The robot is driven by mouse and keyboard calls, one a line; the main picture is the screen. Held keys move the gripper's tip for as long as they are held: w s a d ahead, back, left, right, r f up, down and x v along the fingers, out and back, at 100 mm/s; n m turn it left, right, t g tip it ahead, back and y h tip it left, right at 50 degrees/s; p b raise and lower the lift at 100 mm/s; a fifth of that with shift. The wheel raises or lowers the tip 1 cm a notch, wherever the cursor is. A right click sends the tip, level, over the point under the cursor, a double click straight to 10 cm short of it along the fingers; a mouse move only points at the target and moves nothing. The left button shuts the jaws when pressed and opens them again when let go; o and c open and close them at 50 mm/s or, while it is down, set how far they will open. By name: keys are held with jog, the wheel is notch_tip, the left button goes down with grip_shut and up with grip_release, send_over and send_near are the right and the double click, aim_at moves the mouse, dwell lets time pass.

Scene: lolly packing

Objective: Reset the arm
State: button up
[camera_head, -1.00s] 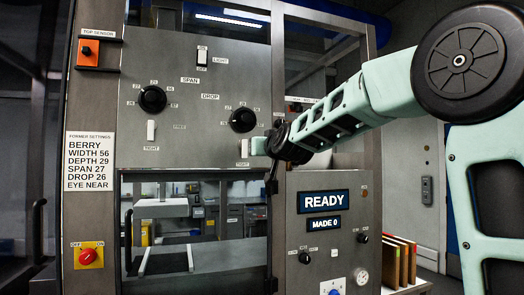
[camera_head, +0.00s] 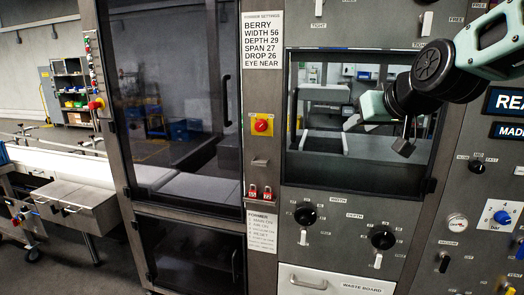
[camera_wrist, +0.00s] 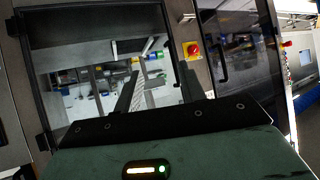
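My gripper (camera_head: 404,140) is in front of the machine's window at the right of the head view, with its fingers pointing down and forward. Nothing shows in its grasp. In the wrist view the two dark fingers (camera_wrist: 158,92) stand well apart with the window between them, so it is open. The machine's front panel (camera_head: 340,240) lies below the window, with a width knob (camera_head: 305,215) and a depth knob (camera_head: 383,240). My gripper looks apart from these knobs, but its gap to the window is hard to judge.
A red stop knob on a yellow plate (camera_head: 262,125) sits left of the window. A waste board drawer (camera_head: 335,280) is at the bottom. A conveyor (camera_head: 75,165) with a steel box stands left. The grey floor (camera_head: 90,270) there is clear.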

jog(key=s+a+f+n+g+b, duration=0.1)
jog(key=s+a+f+n+g, duration=0.15)
jog(key=s+a+f, duration=0.45)
jog(key=s+a+f+n+g+b, duration=0.1)
jog(key=s+a+f+g+b, duration=0.2)
jog(key=s+f, duration=0.75)
jog(key=s+d+f+n+g+h, duration=0.1)
jog(key=s+f+g, duration=0.1)
jog(key=s+f, duration=0.2)
jog(key=s+d+f+n+g+h, duration=0.1)
jog(key=s+f+g, duration=0.2)
jog(key=s, duration=0.8)
jog(key=shift+d+f+b, duration=0.3)
jog(key=shift+f+b, duration=0.1)
jog(key=shift+f, duration=0.05)
jog(key=shift+s+g, duration=0.1)
jog(key=shift+g, duration=0.15)
